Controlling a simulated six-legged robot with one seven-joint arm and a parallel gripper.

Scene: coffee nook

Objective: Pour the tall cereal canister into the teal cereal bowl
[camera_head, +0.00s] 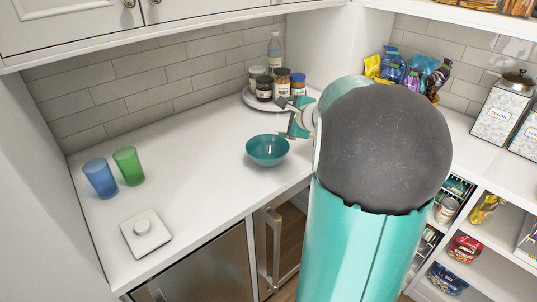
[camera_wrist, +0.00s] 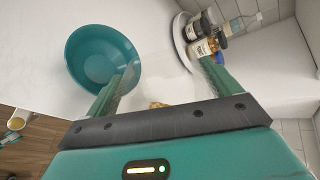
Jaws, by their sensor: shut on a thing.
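The teal cereal bowl (camera_head: 267,149) stands upright on the white counter, near its front edge. It also shows at upper left in the wrist view (camera_wrist: 103,55), beside one finger. My gripper (camera_wrist: 167,80) is shut on a clear, see-through thing that looks like the tall cereal canister (camera_wrist: 160,90). A little tan cereal shows in it close to the palm. In the head view my gripper (camera_head: 298,120) is just right of and behind the bowl, partly covered by my arm. I cannot make out the canister there, nor its exact tilt.
A round tray (camera_head: 249,101) with jars and a bottle stands behind the bowl, close to my gripper. Blue (camera_head: 100,178) and green (camera_head: 128,166) cups and a white square block with a knob (camera_head: 146,233) are at left. The counter between is clear. Snack bags (camera_head: 393,68) stand at back right.

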